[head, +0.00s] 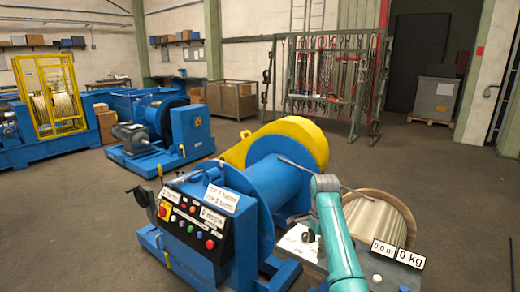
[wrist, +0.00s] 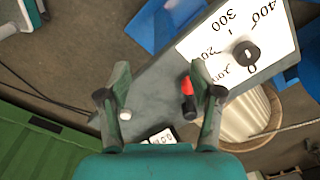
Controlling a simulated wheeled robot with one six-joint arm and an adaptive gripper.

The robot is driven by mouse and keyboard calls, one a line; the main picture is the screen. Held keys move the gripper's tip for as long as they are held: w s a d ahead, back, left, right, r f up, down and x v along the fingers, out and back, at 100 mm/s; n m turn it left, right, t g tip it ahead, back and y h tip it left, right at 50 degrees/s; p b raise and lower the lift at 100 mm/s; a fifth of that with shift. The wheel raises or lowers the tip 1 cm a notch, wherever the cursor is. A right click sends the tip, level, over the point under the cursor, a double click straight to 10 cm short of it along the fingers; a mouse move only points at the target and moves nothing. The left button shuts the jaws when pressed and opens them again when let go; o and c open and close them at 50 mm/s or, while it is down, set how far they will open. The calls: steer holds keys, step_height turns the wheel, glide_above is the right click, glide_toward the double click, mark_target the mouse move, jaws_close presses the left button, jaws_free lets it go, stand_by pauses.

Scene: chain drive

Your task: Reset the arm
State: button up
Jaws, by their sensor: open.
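My gripper (wrist: 160,72) shows in the wrist view with its two fingers wide apart and nothing between them but the grey panel (wrist: 150,85) beyond. A red and black control (wrist: 188,92) shows beside the right finger, and a white round button (wrist: 124,114) beside the left finger. I cannot tell whether either finger touches them. A white dial plate (wrist: 212,45) with a black knob (wrist: 245,54) lies past the fingertips. In the head view my teal arm reaches down at the lower right, and the gripper cannot be made out there.
A blue winch drum (head: 270,180) with a yellow guard (head: 305,140) and a control box (head: 195,225) stands left of my arm. A pale reel (head: 380,215) and number displays (head: 410,258) are to its right. Open floor (head: 420,165) lies behind.

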steer(key=s+f+n+t, duration=0.2)
steer(key=s+f, duration=0.3)
steer(key=f, duration=0.7)
steer(key=s+f+n+t, duration=0.15)
steer(key=s+f, duration=0.35)
steer(key=f, duration=0.8)
steer(key=s+f+n+t, duration=0.2)
steer(key=s+f, duration=0.3)
steer(key=s, duration=0.5)
steer(key=s+f+n+t, duration=0.2)
steer(key=s+f, duration=0.3)
steer(key=s, duration=0.5)
steer(key=s+r+n+t, duration=0.2)
steer(key=s+r, duration=0.2)
steer(key=s, duration=0.7)
steer(key=s+r+n+t, duration=0.1)
steer(key=s+r+n, duration=0.15)
steer(key=s, duration=0.75)
steer(key=s+r+n+t, duration=0.1)
steer(key=s+r+t, duration=0.1)
steer(key=s+r, duration=0.5)
steer(key=s+r+n+t, duration=0.2)
steer(key=s+r, duration=0.6)
steer(key=r, duration=0.8)
steer(key=shift+s+r+n, duration=0.25)
steer(key=shift+r+n, duration=0.05)
steer(key=shift+r, duration=0.05)
